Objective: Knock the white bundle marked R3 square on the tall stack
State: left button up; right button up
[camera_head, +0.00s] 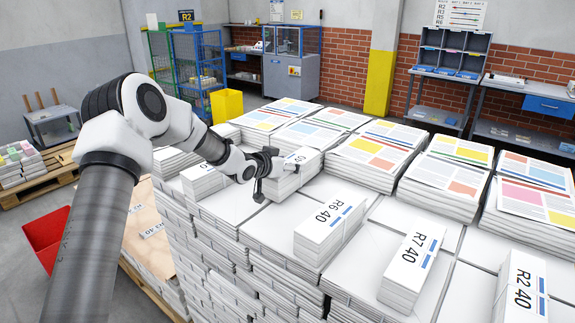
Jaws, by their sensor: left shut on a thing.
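A white bundle (304,168) lies on the tall stack (262,235), near the middle of its top. Its label is small and partly hidden, so I cannot read R3 on it for certain. My left gripper (268,172) is shut on the left end of this bundle, and the fingers cover that end. The bundle sits close to the printed newspaper piles behind it. My right gripper is not in view.
White bundles R6 (328,226), R7 (410,270) and R2 (521,290) lie nearer on the stack. Another white bundle (203,181) is left of my gripper. Colour-printed piles (376,152) line the back. A red bin (46,236) stands on the floor at left.

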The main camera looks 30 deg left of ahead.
pick_arm(q)
jog(key=shift+w+r, duration=0.1)
jog(key=shift+w, duration=0.5)
dwell(0.3)
jog(key=shift+w+r+p, duration=0.1)
jog(key=shift+r+p, duration=0.15)
jog(key=shift+p, duration=0.25)
dwell(0.9)
jog(key=shift+s+f, duration=0.25)
jog(key=shift+s, duration=0.25)
jog(key=shift+s+a+b, duration=0.1)
jog(key=shift+s+b, duration=0.2)
jog(key=shift+s, duration=0.95)
jog(key=shift+w, duration=0.1)
jog(key=shift+r+p, duration=2.25)
jog(key=shift+r, duration=0.8)
